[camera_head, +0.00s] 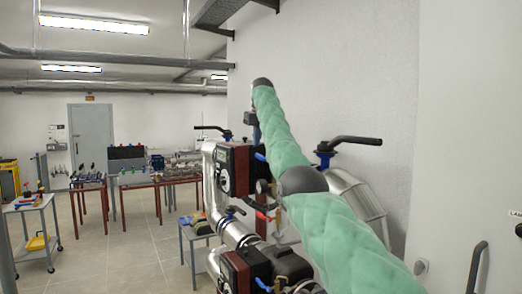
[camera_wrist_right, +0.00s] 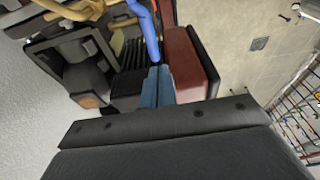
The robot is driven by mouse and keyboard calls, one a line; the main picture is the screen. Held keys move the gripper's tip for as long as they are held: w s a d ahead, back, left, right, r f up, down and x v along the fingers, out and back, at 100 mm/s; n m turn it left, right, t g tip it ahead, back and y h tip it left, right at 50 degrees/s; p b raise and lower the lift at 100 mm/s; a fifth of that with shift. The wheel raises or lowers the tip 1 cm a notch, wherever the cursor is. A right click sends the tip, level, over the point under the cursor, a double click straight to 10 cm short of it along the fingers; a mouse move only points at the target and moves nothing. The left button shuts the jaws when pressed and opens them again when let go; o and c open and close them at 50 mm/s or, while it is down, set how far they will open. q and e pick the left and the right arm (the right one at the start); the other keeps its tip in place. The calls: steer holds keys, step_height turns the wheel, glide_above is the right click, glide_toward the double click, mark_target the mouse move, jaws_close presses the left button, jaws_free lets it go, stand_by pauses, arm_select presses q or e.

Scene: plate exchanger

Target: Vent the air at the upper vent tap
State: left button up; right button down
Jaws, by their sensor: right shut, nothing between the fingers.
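My right arm in a green padded sleeve comes in from the lower right in the head view. My right gripper (camera_head: 256,134) is partly hidden behind the arm, high at the plate exchanger's pipework. In the right wrist view its blue-grey fingertips (camera_wrist_right: 158,86) are together and empty. A blue lever (camera_wrist_right: 147,32) is just beyond the tips; I cannot tell whether they touch it. A blue lever (camera_head: 261,157) also shows just below the gripper in the head view. I cannot tell for sure which lever is the upper vent tap. My left gripper is not in view.
A dark red box (camera_wrist_right: 192,66) is close right of the fingers; black housings and brass pipe (camera_wrist_right: 70,10) are to the left. Black-handled valves (camera_head: 354,140) and silver-clad pipes (camera_head: 210,180) surround the arm. A trolley (camera_head: 35,235) stands left; open floor lies between.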

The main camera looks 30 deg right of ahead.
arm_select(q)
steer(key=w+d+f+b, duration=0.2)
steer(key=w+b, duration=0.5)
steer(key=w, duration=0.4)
arm_select(e)
steer(key=s+d+r+t, duration=0.1)
steer(key=s+r+t, duration=0.6)
steer(key=s, duration=0.4)
steer(key=t+p, duration=0.1)
steer(key=p, duration=0.6)
glide_above(263, 156)
steer(key=f, duration=0.7)
steer(key=shift+w+d, duration=0.15)
steer(key=shift+w, duration=0.2)
steer(key=shift+w+f+p, duration=0.1)
steer(key=shift+f+p, duration=0.3)
steer(key=shift+f, duration=0.4)
steer(key=shift+f+p, duration=0.5)
steer(key=shift+f, duration=0.3)
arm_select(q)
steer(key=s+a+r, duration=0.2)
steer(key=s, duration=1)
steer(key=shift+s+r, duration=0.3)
arm_select(e)
steer(key=shift+w+f, duration=0.1)
steer(key=shift+f, duration=0.1)
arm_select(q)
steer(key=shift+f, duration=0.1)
arm_select(e)
steer(key=shift+f, duration=0.1)
